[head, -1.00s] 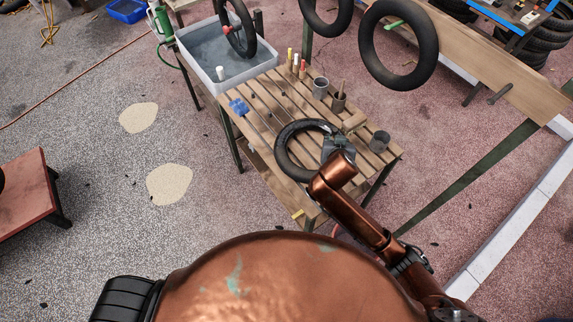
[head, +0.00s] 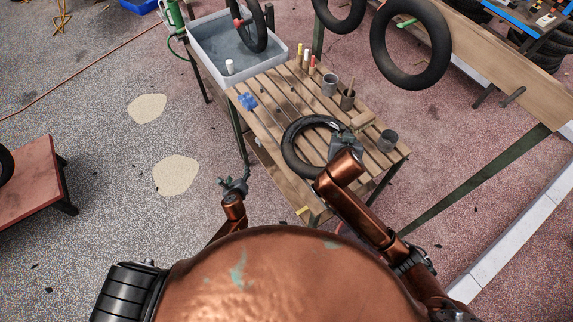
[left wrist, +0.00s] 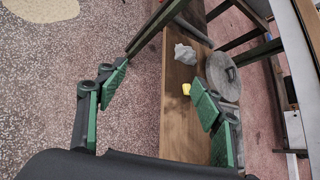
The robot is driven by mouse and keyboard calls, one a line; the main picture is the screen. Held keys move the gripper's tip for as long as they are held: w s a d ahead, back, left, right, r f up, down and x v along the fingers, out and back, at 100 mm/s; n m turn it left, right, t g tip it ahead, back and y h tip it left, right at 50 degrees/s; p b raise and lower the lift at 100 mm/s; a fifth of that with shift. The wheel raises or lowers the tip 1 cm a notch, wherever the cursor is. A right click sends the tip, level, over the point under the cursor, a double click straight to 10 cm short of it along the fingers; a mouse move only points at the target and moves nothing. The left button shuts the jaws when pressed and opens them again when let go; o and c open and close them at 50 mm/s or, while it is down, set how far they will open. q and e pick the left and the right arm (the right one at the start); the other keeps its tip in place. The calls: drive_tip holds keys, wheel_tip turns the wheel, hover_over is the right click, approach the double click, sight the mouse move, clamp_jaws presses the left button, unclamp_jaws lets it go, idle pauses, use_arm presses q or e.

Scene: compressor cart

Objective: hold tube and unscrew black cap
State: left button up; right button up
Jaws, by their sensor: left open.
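A black inner tube (head: 291,158) lies flat on the slatted wooden bench (head: 290,103). My right gripper (head: 345,140) is at the tube's right side and covers part of it; whether its fingers are closed on the tube cannot be seen. The black cap cannot be made out; it may be hidden or too small. My left gripper (head: 235,183) is over the floor, left of the bench and apart from the tube. In the left wrist view its green-padded fingers (left wrist: 160,95) are spread wide with nothing between them.
A water tub (head: 215,65) stands at the bench's far left end. The left wrist view shows a lower shelf (left wrist: 180,128) with a yellow piece (left wrist: 186,89). Tires hang beyond.

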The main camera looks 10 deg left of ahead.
use_arm(q)
drive_tip(key=w+d+r+m+t, duration=0.2)
drive_tip(key=w+r+m, duration=0.1)
drive_tip(key=r, duration=0.4)
drive_tip(key=w+d+r+m+t, duration=0.1)
drive_tip(key=w+d+r+m, duration=0.15)
drive_tip(key=r, duration=0.45)
drive_tip(key=w+d+r+m+t, duration=0.2)
drive_tip(key=w+r+m, duration=0.15)
drive_tip(key=r, duration=0.35)
drive_tip(key=n, duration=0.2)
approach(287, 147)
drive_tip(key=w+a+r, duration=0.1)
drive_tip(key=w+a, duration=0.4)
drive_tip(key=a, duration=0.1)
drive_tip(key=s+d+n+g, duration=0.1)
drive_tip(key=s+d, duration=0.1)
drive_tip(key=s+d+n+g+h, duration=0.1)
drive_tip(key=s+d, duration=0.1)
drive_tip(key=d, duration=0.1)
drive_tip(key=shift+s+d+f, duration=0.2)
drive_tip(key=shift+s, duration=0.1)
drive_tip(key=x, duration=1.1)
drive_tip(key=shift+w+d+f, duration=0.15)
drive_tip(key=shift+w, duration=0.2)
drive_tip(key=c, duration=1.5)
drive_tip(key=shift+s+f, duration=0.1)
